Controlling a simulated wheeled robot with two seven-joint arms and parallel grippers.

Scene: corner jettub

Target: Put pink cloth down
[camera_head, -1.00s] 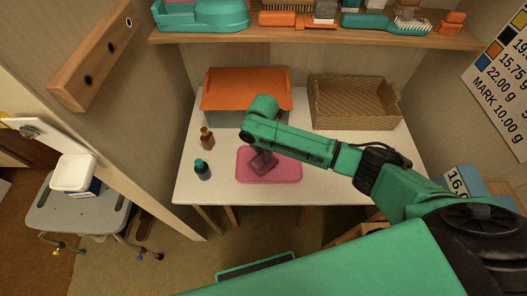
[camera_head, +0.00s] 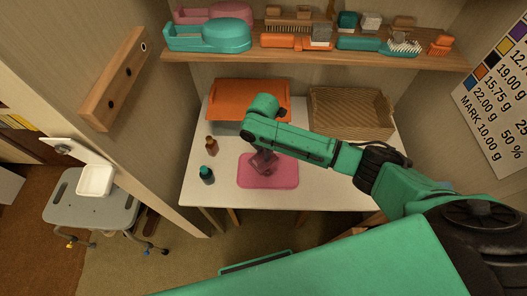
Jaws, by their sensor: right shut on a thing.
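The pink cloth (camera_head: 284,176) lies flat on the white table (camera_head: 222,192), near its front edge. My right gripper (camera_head: 263,163) points down at the left part of the cloth. A dark pinkish piece shows at its fingers; I cannot tell whether it is bunched cloth or the fingers themselves. The gripper is shut on the cloth, and my green right arm hides part of it from above. My left gripper is not in view.
Two small bottles, one amber (camera_head: 211,146) and one teal (camera_head: 207,175), stand left of the cloth. An orange-topped box (camera_head: 240,98) and a wicker basket (camera_head: 350,112) stand at the back. A shelf (camera_head: 330,56) with brushes hangs above. A stool (camera_head: 110,212) stands left.

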